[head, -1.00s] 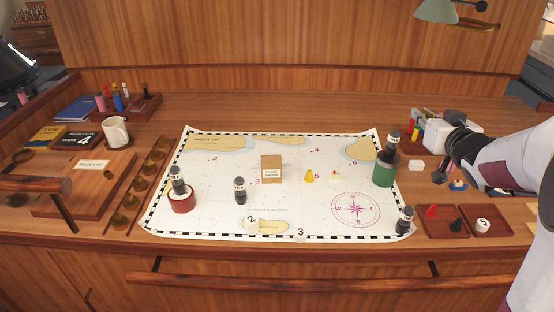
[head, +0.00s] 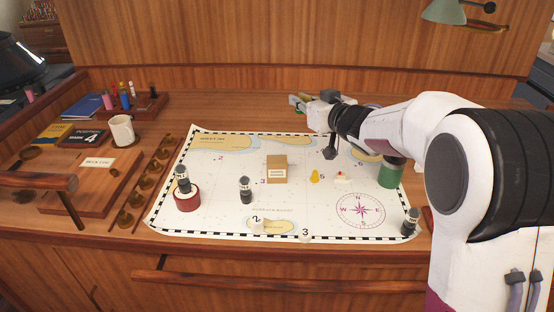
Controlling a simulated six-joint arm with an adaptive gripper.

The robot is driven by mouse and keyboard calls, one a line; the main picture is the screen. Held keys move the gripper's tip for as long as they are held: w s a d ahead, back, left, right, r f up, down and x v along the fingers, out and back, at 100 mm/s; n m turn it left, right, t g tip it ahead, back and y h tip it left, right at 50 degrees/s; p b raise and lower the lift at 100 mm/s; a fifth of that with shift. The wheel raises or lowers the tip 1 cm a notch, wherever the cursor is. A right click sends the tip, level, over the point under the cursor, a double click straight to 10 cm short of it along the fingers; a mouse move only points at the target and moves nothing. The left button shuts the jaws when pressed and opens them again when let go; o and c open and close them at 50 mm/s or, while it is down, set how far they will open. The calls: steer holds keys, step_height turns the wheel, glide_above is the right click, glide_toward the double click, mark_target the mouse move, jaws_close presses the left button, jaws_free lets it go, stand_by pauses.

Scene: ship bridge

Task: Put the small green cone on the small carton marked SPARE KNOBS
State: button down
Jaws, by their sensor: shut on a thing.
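The small carton (head: 277,171) is a brown box with a white label on its front, too small to read. It stands upright near the middle of the chart, and its top looks bare. My gripper (head: 297,102) is beyond the carton and a little to its right, near the chart's far edge, pointing left. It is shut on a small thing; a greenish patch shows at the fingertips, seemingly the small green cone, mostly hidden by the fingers.
On the chart (head: 230,220) a yellow pawn (head: 315,176) and a small white-and-red piece (head: 342,177) stand right of the carton. A dark cylinder (head: 245,190) stands to its left front. A green cylinder (head: 391,174) is at the right, below my arm.

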steer(key=a+y, duration=0.1)
steer(key=a, duration=0.5)
steer(key=n, duration=0.1)
glide_above(277, 159)
steer(key=shift+g, duration=0.4)
steer(key=shift+f, duration=2.55)
steer(key=shift+f, duration=3.15)
steer(key=shift+f, duration=1.85)
steer(key=shift+f, duration=0.1)
